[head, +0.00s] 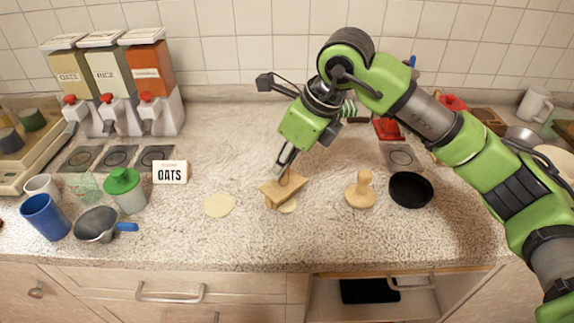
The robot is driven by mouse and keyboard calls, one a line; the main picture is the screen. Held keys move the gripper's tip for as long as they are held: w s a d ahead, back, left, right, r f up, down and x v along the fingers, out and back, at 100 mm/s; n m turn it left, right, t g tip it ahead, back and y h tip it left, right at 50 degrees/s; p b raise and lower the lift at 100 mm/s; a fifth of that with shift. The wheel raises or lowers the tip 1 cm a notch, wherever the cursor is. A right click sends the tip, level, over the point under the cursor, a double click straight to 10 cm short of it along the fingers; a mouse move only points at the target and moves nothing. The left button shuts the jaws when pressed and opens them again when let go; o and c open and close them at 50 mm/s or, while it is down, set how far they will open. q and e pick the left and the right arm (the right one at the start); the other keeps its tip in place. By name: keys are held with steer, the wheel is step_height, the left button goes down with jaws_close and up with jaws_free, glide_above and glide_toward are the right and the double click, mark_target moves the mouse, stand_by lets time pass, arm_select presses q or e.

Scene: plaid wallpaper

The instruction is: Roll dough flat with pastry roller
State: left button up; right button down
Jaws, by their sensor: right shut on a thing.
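My right gripper (284,163) points down and is shut on the handle of a wooden tool (270,190), which looks like the pastry roller. The roller is tilted and sits over a pale dough disc (289,208). It hides most of that disc, and I cannot tell whether it touches it. A second flat pale dough disc (219,205) lies uncovered on the counter to the left. My left gripper is not in view.
A wooden press with a round base (361,192) and a black bowl (411,189) stand to the right. The front counter middle is clear.

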steer(key=shift+w+a+f, duration=0.2)
steer(key=shift+w+a, duration=0.3)
steer(key=shift+s+d+b, duration=0.55)
steer(key=shift+s+d, duration=0.25)
steer(key=shift+s+d+f+b, duration=0.1)
steer(key=shift+s+d+b, duration=0.15)
steer(key=shift+d+b, duration=0.05)
steer(key=shift+s+d+b, duration=0.35)
steer(key=shift+s+d, duration=0.15)
steer(key=shift+w+a+f, duration=0.25)
steer(key=shift+w+a, duration=0.6)
steer(key=shift+a, duration=0.05)
steer(key=shift+w+a, duration=0.8)
steer(key=shift+s+d+r+b, duration=0.1)
steer(key=shift+s+d+b, duration=0.3)
steer(key=shift+s+d, duration=0.55)
steer(key=shift+d, duration=0.05)
steer(key=shift+s+d+b, duration=0.55)
steer(key=shift+s+d, duration=0.15)
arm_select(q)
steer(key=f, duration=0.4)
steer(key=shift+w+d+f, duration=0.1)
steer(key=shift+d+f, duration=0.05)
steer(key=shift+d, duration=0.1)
arm_select(e)
steer(key=shift+r, duration=0.15)
